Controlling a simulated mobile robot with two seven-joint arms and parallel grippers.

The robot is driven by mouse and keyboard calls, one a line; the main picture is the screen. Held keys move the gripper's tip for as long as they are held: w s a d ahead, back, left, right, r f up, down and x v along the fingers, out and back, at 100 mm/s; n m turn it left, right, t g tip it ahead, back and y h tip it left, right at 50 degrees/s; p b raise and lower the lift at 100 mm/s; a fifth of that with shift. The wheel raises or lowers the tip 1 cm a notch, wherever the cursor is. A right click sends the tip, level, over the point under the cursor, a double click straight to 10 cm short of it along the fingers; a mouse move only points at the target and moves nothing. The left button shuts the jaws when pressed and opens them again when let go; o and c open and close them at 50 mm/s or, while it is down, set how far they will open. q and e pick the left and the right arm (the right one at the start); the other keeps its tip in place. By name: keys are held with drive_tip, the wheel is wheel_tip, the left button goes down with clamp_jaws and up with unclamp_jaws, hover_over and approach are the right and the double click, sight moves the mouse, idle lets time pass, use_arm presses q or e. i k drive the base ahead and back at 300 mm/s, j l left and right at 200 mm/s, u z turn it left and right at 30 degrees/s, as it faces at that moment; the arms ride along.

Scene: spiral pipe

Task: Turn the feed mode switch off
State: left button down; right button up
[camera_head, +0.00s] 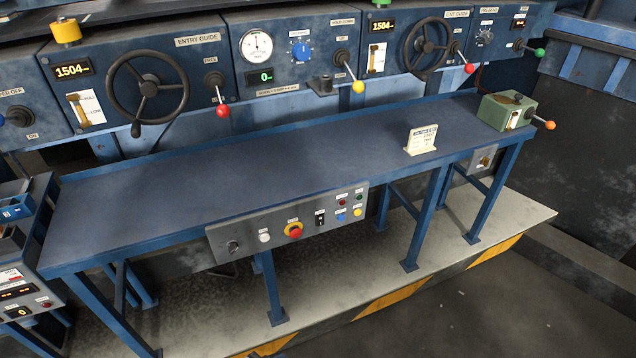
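No label in the camera_head view can be read as feed mode, so I cannot tell for sure which control is that switch. A grey control panel (275,235) on the bench's front edge carries a dark rotary knob (233,247) at its left end and a small black switch (320,218) right of the red emergency button (294,230). A small grey box with a switch (484,158) hangs under the bench's right end. The positions of these switches are too small to tell. Neither of my grippers is in view.
The blue bench top (230,165) is mostly clear. A small white sign (421,139) and a green box (507,111) with an orange-knobbed lever stand toward its right. Behind are machine panels with handwheels (147,86) and protruding levers. Another console (20,290) stands at far left.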

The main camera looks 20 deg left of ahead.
sight(233, 246)
drive_tip(key=u, duration=0.4)
drive_tip(key=k+u, duration=0.15)
drive_tip(key=u, duration=0.7)
drive_tip(key=k+j, duration=0.05)
drive_tip(key=j, duration=0.05)
